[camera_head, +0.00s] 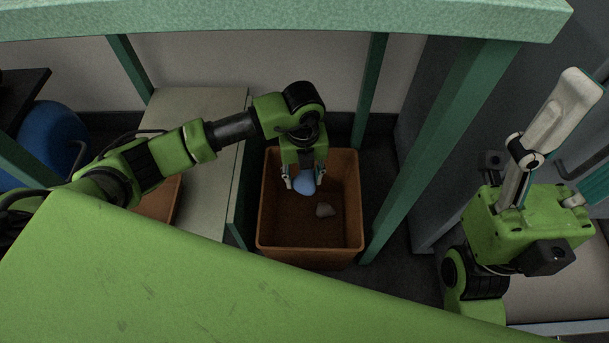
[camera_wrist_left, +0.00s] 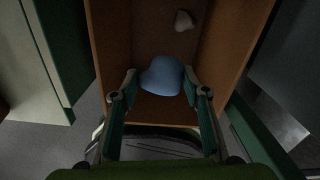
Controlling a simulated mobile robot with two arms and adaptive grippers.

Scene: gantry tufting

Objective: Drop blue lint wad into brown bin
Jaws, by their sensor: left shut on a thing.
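The brown bin (camera_head: 345,240) stands open on the floor in the middle of the head view; its wall also shows in the left wrist view (camera_wrist_left: 232,40). My left gripper (camera_head: 304,185) points down over the bin's opening. It is shut on the blue lint wad (camera_head: 305,186). In the left wrist view the blue wad (camera_wrist_left: 162,76) sits between the two fingertips (camera_wrist_left: 162,84). My right gripper (camera_head: 516,195) is at the right of the head view, away from the bin; its finger spacing is unclear.
A grey-white lump (camera_head: 324,210) lies inside the bin. Green frame posts (camera_head: 415,160) stand right of the bin, and a green beam (camera_head: 280,20) crosses above. A pale cabinet (camera_head: 205,110) is on the left, with a second brown bin (camera_head: 160,200) partly hidden near it.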

